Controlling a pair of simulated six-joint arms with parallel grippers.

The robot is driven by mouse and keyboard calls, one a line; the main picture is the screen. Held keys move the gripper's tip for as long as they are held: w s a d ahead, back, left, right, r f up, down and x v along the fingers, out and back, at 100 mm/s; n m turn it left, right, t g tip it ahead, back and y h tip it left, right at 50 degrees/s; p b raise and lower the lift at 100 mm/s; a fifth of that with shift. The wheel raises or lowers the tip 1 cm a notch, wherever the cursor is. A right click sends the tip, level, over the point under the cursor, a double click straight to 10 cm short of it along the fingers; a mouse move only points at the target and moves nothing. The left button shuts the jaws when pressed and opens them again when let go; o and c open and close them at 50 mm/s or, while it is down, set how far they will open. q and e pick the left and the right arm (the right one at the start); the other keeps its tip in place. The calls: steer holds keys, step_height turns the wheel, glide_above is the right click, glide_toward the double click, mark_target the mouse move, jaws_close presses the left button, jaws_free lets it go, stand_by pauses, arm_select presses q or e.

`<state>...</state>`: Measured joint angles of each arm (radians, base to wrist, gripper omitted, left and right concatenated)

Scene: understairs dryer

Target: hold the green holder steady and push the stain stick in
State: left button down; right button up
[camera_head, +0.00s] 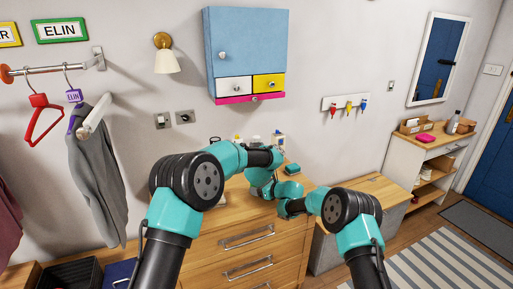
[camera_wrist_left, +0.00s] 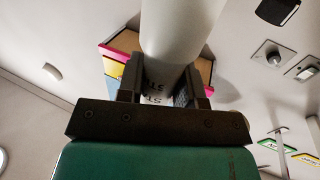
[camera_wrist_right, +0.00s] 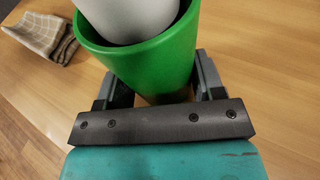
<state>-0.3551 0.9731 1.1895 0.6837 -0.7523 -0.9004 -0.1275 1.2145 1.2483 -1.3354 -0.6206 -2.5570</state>
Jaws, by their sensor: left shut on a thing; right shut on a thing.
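The stain stick (camera_wrist_left: 168,35) is a thick white cylinder with dark lettering near my fingers. My left gripper (camera_wrist_left: 164,82) is shut on it, one finger on each side. The green holder (camera_wrist_right: 150,66) is an open-topped cup above the wooden dresser top (camera_wrist_right: 268,110). My right gripper (camera_wrist_right: 163,88) is shut around its sides. In the right wrist view the white stick (camera_wrist_right: 125,18) stands inside the holder's mouth; its lower end is hidden, so its depth cannot be told. In the head view both grippers meet over the dresser, where my arms mostly hide holder and stick.
A folded checked cloth (camera_wrist_right: 42,30) lies on the top beside the holder. A blue wall cabinet (camera_head: 247,45) hangs above. The lower wooden bench (camera_head: 372,188) to the right looks clear.

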arm_select(q)
steer(key=shift+f, duration=2.1)
steer(key=c, duration=0.7)
jaws_free()
steer(key=shift+f, duration=0.1)
steer(key=shift+s, duration=0.15)
steer(key=s+d, duration=0.1)
steer(key=s, duration=1)
steer(key=shift+s, duration=0.35)
arm_select(e)
steer(key=o, duration=1.1)
steer(key=v, duration=1.2)
steer(key=shift+r, duration=0.1)
